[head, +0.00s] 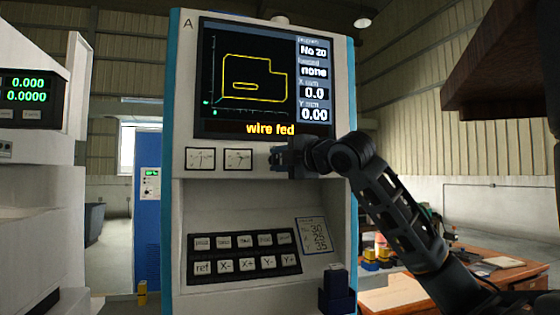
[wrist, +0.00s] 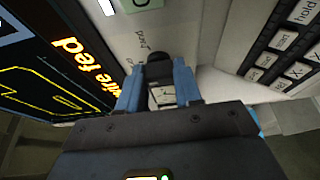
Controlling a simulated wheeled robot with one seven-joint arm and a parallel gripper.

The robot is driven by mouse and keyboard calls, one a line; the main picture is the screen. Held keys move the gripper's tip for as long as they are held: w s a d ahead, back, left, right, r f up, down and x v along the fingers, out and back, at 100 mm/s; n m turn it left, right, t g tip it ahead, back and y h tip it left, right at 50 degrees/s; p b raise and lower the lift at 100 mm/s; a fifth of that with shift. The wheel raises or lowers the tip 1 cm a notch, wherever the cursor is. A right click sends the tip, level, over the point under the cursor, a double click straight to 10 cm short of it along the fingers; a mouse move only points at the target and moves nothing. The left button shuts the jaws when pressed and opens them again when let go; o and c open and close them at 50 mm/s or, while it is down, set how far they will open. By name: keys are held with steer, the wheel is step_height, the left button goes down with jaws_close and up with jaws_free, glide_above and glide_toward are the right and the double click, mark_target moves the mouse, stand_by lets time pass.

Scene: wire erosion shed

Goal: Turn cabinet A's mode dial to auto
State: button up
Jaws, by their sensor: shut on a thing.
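Cabinet A (head: 180,120) stands upright in the middle of the head view, with the letter A at its top left corner. My gripper (head: 277,158) is at the strip below its screen, right of two small gauges. In the wrist view my gripper (wrist: 158,88) has its two blue fingers shut on a dark knob, the mode dial (wrist: 158,68), at the panel face. Small printed words stand beside the dial, turned and too blurred to read surely. In the head view my gripper hides the dial, so its pointer setting cannot be told.
The screen (head: 250,80) above reads "wire fed". A sloping keypad (head: 245,255) lies below, with a small card (head: 313,235) beside it. Another machine (head: 30,180) stands at the left. A wooden desk (head: 480,265) with small items is at the right.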

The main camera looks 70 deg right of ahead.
steer(key=shift+f, duration=0.1)
steer(key=o, duration=1)
steer(key=shift+o, duration=0.2)
steer(key=b+v, duration=0.1)
steer(key=v, duration=0.6)
steer(key=shift+s+a, duration=0.15)
steer(key=shift+s, duration=0.2)
steer(key=shift+w, duration=0.1)
